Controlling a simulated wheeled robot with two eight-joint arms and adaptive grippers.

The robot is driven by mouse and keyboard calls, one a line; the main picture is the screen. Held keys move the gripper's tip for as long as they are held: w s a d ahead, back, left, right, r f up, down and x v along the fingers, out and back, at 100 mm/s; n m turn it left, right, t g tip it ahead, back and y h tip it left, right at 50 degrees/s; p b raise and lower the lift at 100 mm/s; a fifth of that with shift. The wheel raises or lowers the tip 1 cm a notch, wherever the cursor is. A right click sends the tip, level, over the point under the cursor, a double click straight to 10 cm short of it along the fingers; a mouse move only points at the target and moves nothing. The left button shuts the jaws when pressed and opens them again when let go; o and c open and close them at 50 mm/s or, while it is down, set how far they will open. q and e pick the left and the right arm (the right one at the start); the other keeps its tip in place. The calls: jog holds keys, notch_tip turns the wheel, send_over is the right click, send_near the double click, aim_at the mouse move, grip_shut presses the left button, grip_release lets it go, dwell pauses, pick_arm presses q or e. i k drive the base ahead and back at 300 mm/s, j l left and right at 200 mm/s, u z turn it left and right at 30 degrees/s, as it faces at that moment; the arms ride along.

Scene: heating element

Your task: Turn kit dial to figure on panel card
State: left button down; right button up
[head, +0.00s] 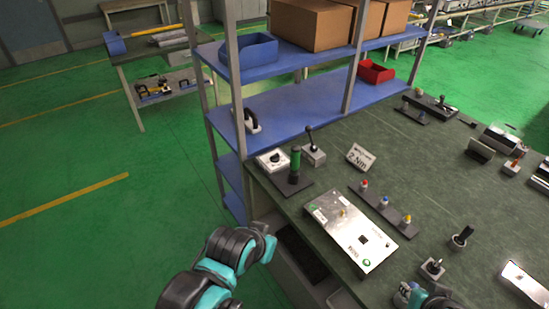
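A small white card (360,157) reading "2 Nm" stands tilted on the green bench top. A silver panel (345,238) lies in front of it, with a small brass-coloured knob (342,211), a dark square window and a green round part. A white box with a black dial (274,160) sits at the bench's back left corner; I cannot read its setting, nor tell which dial is the kit's. My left gripper (267,244) is left of the panel, off the bench's edge, apart from everything; its fingers are unclear. My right gripper (415,296) shows only partly at the bottom edge.
A green cylinder (295,165) and a black lever (312,148) stand near the dial box. A strip of coloured buttons (382,205) lies right of the panel. Small switches (433,268) stand nearer. A blue-shelved rack (290,110) rises behind the left side.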

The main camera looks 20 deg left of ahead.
aim_at(274, 158)
jog(key=i+j+z, duration=0.1)
jog(key=j+z, duration=0.15)
jog(key=z, duration=0.2)
jog(key=j+z, duration=0.25)
jog(key=z, duration=0.15)
jog(key=j+z, duration=0.35)
jog(key=j, duration=1.85)
